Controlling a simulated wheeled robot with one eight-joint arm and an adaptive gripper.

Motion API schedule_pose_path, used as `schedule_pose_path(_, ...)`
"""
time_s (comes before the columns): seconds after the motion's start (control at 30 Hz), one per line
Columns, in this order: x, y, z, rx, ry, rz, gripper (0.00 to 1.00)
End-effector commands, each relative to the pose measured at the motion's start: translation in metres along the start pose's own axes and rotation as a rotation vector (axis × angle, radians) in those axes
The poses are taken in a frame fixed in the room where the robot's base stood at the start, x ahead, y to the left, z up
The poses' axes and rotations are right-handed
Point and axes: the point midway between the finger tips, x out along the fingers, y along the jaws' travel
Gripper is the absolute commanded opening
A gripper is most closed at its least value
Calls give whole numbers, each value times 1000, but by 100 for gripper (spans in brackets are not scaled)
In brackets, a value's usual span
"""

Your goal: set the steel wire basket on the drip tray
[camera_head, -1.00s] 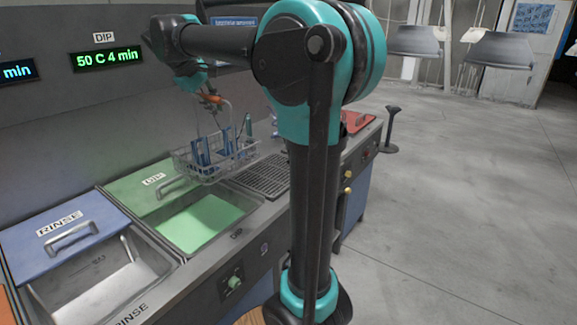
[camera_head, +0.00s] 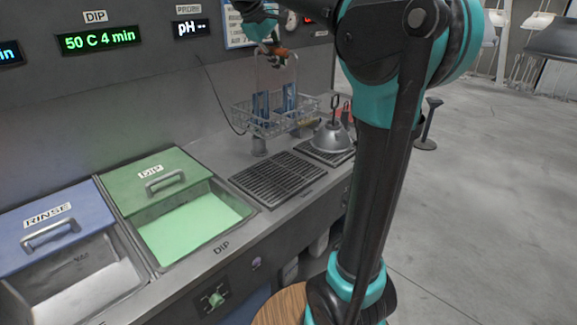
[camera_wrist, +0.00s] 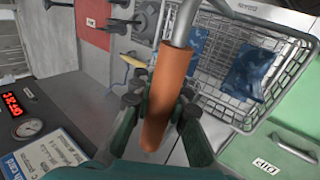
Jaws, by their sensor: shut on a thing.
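My gripper (camera_head: 270,48) is shut on the orange handle (camera_wrist: 160,105) of the steel wire basket (camera_head: 268,127). The basket hangs below the gripper by its tall wire bail and holds blue pieces (camera_head: 260,104). In the wrist view the basket (camera_wrist: 222,62) lies beyond the handle at the upper right. A dark slatted drip tray (camera_head: 277,178) is set in the counter right of the green DIP tank and looks empty. In the head view the basket appears above and behind this tray, over the back of the counter. Its exact height over the counter cannot be told.
A grey metal hood (camera_head: 332,138) with a hook stands on a second dark grate (camera_head: 328,152) to the right, close to the basket in the picture. The DIP tank (camera_head: 195,225) is open beside its green lid (camera_head: 155,180). A blue RINSE lid (camera_head: 50,232) is at left.

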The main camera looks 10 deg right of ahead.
Motion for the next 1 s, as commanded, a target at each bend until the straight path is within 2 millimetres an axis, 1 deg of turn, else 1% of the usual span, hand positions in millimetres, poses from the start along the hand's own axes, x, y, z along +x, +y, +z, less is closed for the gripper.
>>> schedule_pose_path(0.17,-1,1,0,-2,1,1,0)
schedule_pose_path(0.27,5,-3,0,-2,1,1,0)
schedule_pose_path(0.37,18,-12,0,-2,1,1,0)
schedule_pose_path(0.8,94,-62,0,-1,1,1,0)
schedule_pose_path(1.0,122,-81,0,-1,1,1,0)
